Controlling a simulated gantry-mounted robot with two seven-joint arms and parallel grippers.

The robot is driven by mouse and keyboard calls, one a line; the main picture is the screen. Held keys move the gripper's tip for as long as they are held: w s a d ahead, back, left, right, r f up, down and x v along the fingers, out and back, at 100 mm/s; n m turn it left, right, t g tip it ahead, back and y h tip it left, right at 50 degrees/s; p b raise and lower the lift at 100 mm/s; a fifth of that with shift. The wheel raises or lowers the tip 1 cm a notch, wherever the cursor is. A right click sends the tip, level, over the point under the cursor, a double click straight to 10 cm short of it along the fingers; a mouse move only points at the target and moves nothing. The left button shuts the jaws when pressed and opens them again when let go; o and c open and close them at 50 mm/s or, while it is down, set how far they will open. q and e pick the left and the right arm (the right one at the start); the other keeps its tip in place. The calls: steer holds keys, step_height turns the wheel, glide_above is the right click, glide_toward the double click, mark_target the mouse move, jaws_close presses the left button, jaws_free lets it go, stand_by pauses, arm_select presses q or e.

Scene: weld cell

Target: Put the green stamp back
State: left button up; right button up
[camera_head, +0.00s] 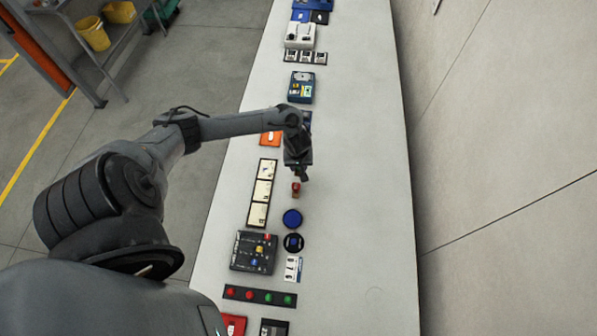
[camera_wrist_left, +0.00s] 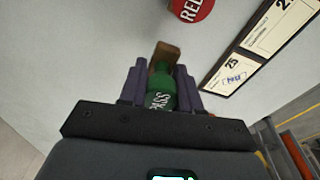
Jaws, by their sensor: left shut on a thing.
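My left gripper (camera_head: 302,174) is over the table, just behind the red stamp. In the left wrist view, my left gripper (camera_wrist_left: 161,92) is shut on the green stamp (camera_wrist_left: 162,86). The stamp has white lettering reading "PASS" and a brown block at its far end. In the head view the green stamp is mostly hidden by the gripper. The red stamp (camera_head: 296,188) stands on the table; its red top (camera_wrist_left: 190,8) shows at the upper edge of the wrist view. My right gripper is not in view.
A strip of cards (camera_head: 262,192) lies left of the gripper; one card bears a blue mark (camera_wrist_left: 234,78). A blue round lid (camera_head: 292,218), a black round pad (camera_head: 293,242) and a dark tray (camera_head: 242,262) with coloured pieces lie nearer. The table's right side is clear.

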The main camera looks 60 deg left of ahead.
mark_target(298, 171)
arm_select(q)
step_height(298, 171, down, 4)
steer(key=shift+r+b, duration=0.15)
steer(key=shift+b, duration=0.3)
steer(key=shift+f, duration=0.2)
steer(key=o, duration=0.9)
steer(key=shift+c, duration=0.2)
